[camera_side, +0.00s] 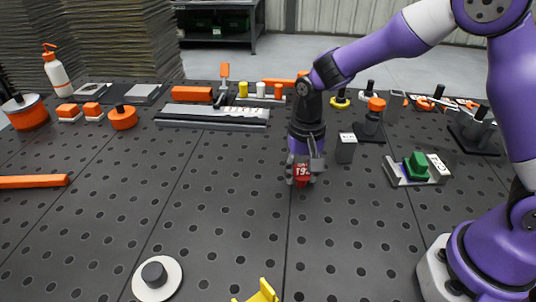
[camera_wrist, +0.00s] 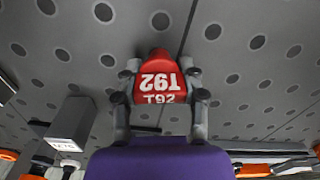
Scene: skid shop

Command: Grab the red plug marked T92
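The red plug (camera_side: 302,173) is marked T92 in white and sits between the fingers of my gripper (camera_side: 304,181). The plug is low over the dark perforated table. I cannot tell whether its lower end touches the table.
A grey block with a white label (camera_side: 346,149) stands close to the right of my gripper. A green piece (camera_side: 417,164) sits in a grey holder (camera_side: 393,172) further right. A white disc with a dark knob (camera_side: 157,279) lies front left. The table's middle left is clear.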

